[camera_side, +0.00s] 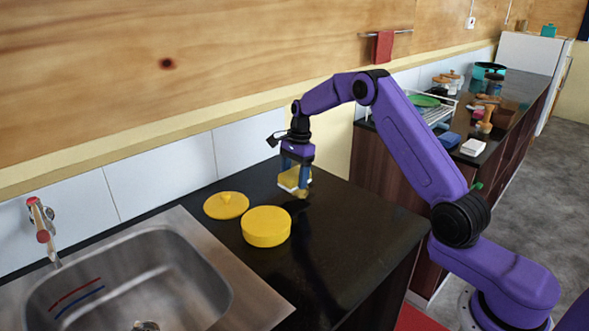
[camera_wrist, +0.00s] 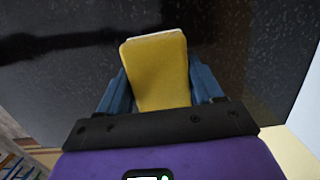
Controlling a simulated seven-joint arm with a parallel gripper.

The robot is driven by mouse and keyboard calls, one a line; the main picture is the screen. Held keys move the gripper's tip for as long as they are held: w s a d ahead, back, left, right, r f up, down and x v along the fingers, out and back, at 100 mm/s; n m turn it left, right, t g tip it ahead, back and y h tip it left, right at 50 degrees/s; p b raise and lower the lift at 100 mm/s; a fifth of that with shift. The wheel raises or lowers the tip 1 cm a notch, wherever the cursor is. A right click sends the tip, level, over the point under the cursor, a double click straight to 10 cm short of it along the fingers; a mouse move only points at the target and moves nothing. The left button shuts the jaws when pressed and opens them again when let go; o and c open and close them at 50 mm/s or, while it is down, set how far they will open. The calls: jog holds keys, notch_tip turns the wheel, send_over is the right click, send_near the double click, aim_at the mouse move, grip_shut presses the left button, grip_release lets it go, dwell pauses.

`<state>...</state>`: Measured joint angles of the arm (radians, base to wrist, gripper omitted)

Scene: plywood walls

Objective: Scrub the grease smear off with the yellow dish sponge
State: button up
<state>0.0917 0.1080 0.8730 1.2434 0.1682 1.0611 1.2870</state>
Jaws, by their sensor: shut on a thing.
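The yellow dish sponge (camera_wrist: 158,70) is between the two blue fingers of my gripper (camera_wrist: 160,92) in the wrist view. It has a pale edge at its far end. In the side view my gripper (camera_side: 296,166) points down over the dark counter, shut on the sponge (camera_side: 288,179). The sponge is at or just above the counter top; I cannot tell if it touches. A small brownish-yellow patch (camera_side: 301,193) shows under the right finger; I cannot tell whether it is the grease smear. No smear shows clearly in the wrist view.
A yellow round pot (camera_side: 266,228) and a yellow lid (camera_side: 226,205) stand left of my gripper, beside the steel sink (camera_side: 150,285). The tiled wall (camera_side: 245,147) is close behind. The dark counter (camera_side: 345,225) in front and to the right is clear.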

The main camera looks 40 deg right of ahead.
aim_at(292, 172)
jog(key=shift+f, duration=1.6)
jog(key=shift+d+f, duration=0.5)
jog(key=shift+d, duration=3.1)
jog(key=shift+a, duration=3.65)
jog(key=shift+w, duration=0.25)
jog(key=d, duration=0.4)
jog(key=shift+f, duration=0.1)
jog(key=shift+d, duration=1.95)
jog(key=shift+a, duration=3.85)
jog(key=shift+a+r, duration=0.15)
jog(key=shift+r, duration=0.05)
notch_tip(292, 172, up, 7)
jog(key=shift+r, duration=0.4)
